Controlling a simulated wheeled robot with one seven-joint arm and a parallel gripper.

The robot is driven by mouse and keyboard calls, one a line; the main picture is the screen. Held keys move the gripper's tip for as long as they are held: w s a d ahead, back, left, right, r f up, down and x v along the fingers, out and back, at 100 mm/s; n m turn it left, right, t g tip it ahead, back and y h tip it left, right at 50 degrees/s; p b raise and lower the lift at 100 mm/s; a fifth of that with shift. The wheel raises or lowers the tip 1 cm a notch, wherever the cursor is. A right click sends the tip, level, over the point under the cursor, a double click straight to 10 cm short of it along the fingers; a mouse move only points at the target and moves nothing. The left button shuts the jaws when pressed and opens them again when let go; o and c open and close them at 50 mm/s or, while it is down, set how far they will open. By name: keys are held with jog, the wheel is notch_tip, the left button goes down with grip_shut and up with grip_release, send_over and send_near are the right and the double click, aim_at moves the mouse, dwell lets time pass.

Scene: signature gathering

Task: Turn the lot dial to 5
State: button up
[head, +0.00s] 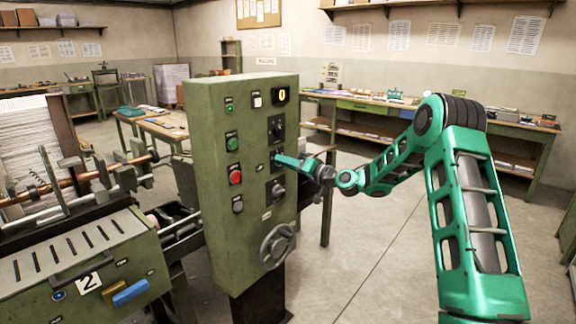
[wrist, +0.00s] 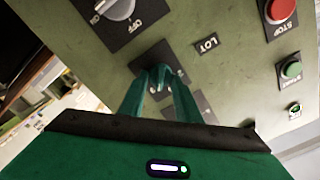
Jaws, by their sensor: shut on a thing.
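The green control cabinet (head: 222,120) stands in the middle of the head view, with a column of dark-plated dials on its right-hand face. My gripper (head: 278,158) reaches in from the right and meets the middle dial position. In the wrist view my gripper (wrist: 163,76) is shut on the lot dial, its fingertips against a dark plate. The lot dial itself is mostly hidden by the fingers, so its pointer and number cannot be read.
An upper dial (head: 276,128) and a lower dial (head: 276,190) flank my gripper closely. A handwheel (head: 277,246) juts out below. A red stop button (head: 235,174) and green buttons are on the cabinet's left side. Floor to the right is clear.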

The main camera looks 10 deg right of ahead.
jog(key=shift+f+n, duration=0.15)
jog(key=shift+n, duration=1.8)
jog(key=shift+f+n, duration=0.15)
jog(key=shift+n, duration=2.1)
jog(key=o, duration=1)
jog(key=shift+w, duration=0.15)
jog(key=shift+r, duration=0.1)
jog(key=v, duration=1)
jog(key=shift+s+d, duration=0.15)
jog(key=shift+s, duration=0.2)
